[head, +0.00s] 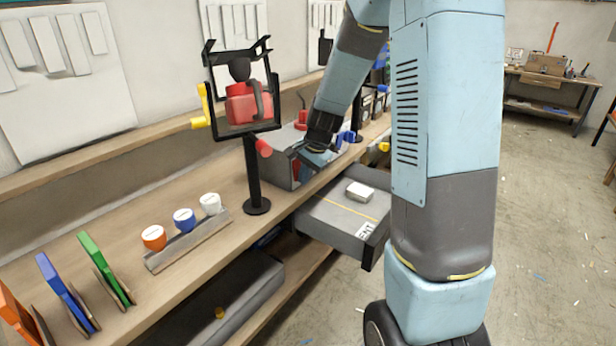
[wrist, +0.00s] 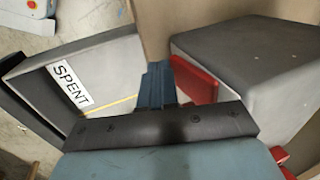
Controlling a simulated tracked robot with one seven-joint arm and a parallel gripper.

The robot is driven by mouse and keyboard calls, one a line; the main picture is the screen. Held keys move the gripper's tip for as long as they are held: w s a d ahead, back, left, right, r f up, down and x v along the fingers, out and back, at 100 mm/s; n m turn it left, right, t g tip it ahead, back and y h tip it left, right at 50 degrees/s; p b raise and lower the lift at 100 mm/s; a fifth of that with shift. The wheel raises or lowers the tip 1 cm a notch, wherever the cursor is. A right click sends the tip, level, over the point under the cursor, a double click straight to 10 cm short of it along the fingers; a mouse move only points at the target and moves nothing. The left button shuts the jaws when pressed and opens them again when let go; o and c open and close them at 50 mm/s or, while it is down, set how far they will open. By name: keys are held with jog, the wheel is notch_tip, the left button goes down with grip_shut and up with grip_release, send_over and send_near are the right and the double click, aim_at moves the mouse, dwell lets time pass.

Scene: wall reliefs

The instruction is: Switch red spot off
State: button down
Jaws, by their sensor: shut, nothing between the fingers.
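A red lamp-like body (head: 247,106) sits in a black frame on an upright black post (head: 252,180), with a yellow knob (head: 200,108) at its left and a red knob (head: 263,148) at its lower right. I cannot tell for certain whether this is the red spot, or whether it is lit. My gripper (head: 303,163) is right of the post, low beside a grey box on the bench. In the wrist view my shut, empty gripper (wrist: 160,85) points beside a red flat piece (wrist: 196,80) on the box side; contact is unclear.
The grey box (wrist: 245,75) stands close to my gripper. An open drawer (head: 345,222) marked SPENT juts out below, with a pale block (head: 360,191) on it. Orange, blue and white cups (head: 184,219) stand on the bench at left. Blue parts (head: 347,137) lie behind my gripper.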

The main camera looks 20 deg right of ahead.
jog(key=shift+w+a+f, duration=0.3)
jog(key=shift+w, duration=0.1)
jog(key=shift+r, duration=0.15)
jog(key=shift+r, duration=0.65)
jog(key=s+d+r, duration=0.5)
jog(key=s+r, duration=0.2)
jog(key=s, duration=0.1)
jog(key=shift+d+r, duration=0.2)
jog(key=shift+d, duration=0.2)
